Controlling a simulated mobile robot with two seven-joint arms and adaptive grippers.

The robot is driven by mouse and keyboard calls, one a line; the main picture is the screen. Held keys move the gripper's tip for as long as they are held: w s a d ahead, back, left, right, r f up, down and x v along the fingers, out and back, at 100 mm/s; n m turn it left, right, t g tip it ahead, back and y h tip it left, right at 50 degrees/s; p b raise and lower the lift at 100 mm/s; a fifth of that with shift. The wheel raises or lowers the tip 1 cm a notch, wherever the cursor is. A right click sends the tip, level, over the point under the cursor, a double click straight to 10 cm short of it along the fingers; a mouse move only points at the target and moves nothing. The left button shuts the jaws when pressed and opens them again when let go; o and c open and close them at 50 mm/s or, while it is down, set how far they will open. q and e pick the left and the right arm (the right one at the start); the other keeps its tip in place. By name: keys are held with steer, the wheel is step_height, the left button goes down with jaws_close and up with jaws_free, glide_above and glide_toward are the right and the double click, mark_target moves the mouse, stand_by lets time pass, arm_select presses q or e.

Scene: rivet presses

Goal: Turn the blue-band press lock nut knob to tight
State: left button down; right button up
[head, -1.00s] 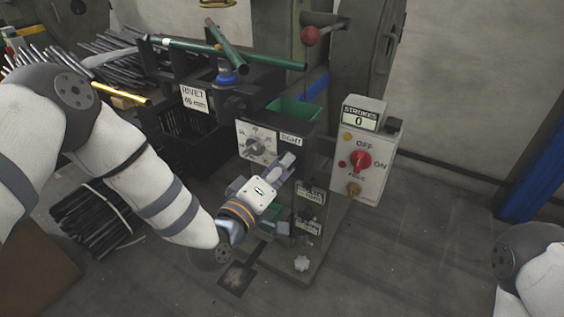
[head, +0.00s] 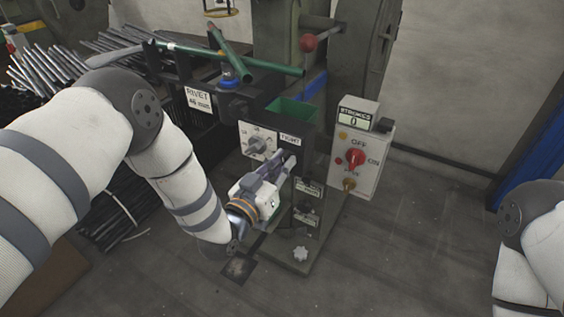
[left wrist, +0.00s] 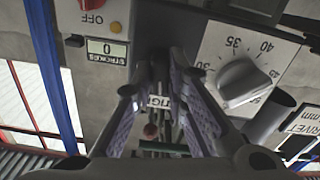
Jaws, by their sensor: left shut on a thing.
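The blue-band press has a blue band (head: 230,82) near its top, and a white dial plate with a grey pointer knob (head: 258,146). Beside the dial is a plate reading TIGHT (head: 290,138). My left gripper (head: 287,161) is at the press front, just below that plate, shut on the lock nut knob, which the fingers mostly hide. In the left wrist view the fingers (left wrist: 158,75) stand apart with a dark piece between them, and part of the label (left wrist: 160,102) shows there. The pointer knob (left wrist: 242,82) is beside the fingers, apart from them. My right gripper is out of view.
A control box (head: 362,150) with a red switch and a counter reading 0 stands right of the press. A green bin (head: 291,111) sits behind the plate. A pale star-shaped knob (head: 300,254) is on the base. Floor at the right is clear.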

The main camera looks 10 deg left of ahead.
arm_select(q)
steer(key=shift+m, duration=1.1)
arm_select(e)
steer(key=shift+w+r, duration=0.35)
arm_select(q)
steer(key=c, duration=1.6)
jaws_free()
steer(key=v, duration=1.2)
